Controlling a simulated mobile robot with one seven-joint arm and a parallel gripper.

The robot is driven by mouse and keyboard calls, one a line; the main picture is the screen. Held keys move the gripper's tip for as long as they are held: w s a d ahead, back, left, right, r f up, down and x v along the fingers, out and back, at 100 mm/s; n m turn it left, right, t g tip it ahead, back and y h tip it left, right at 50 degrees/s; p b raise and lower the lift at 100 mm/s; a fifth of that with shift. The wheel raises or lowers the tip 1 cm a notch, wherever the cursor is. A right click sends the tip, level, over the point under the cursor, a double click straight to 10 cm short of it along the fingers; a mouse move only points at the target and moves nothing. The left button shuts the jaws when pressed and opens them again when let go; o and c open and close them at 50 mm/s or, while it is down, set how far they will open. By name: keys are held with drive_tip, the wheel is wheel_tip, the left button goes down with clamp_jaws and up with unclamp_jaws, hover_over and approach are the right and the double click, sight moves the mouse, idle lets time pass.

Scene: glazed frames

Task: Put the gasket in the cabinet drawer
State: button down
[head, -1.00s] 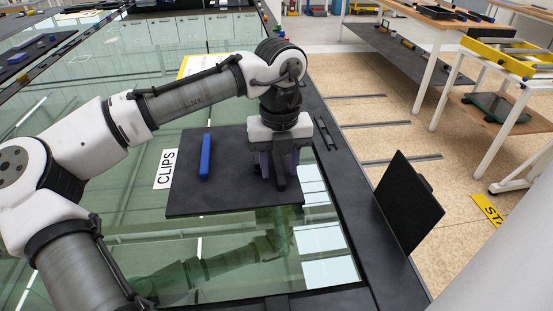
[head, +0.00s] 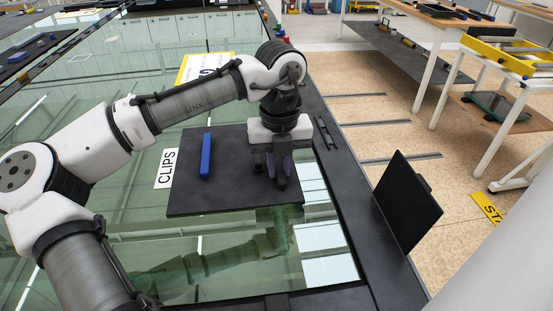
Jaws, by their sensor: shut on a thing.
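My gripper (head: 279,176) points down over the right part of a black mat (head: 228,200) on the glass-topped table. It is shut on a dark purple piece (head: 288,167), small and mostly hidden by the fingers. I cannot tell for sure that this piece is the gasket, or whether it touches the mat. A blue bar (head: 206,157) lies on the mat left of my gripper, apart from it. I cannot make out the cabinet drawer.
A "CLIPS" label (head: 164,169) lies at the mat's left edge. A tilted black panel (head: 407,202) stands at the table's right edge. Yellow trays (head: 497,53) sit on a bench at the upper right. Bare glass lies in front of the mat.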

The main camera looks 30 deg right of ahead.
drive_tip(key=shift+r+b, duration=0.15)
drive_tip(key=shift+b, duration=0.15)
wheel_tip(320, 180, up, 26)
drive_tip(key=p, duration=0.4)
drive_tip(key=shift+r+p, duration=0.15)
drive_tip(key=shift+p, duration=0.15)
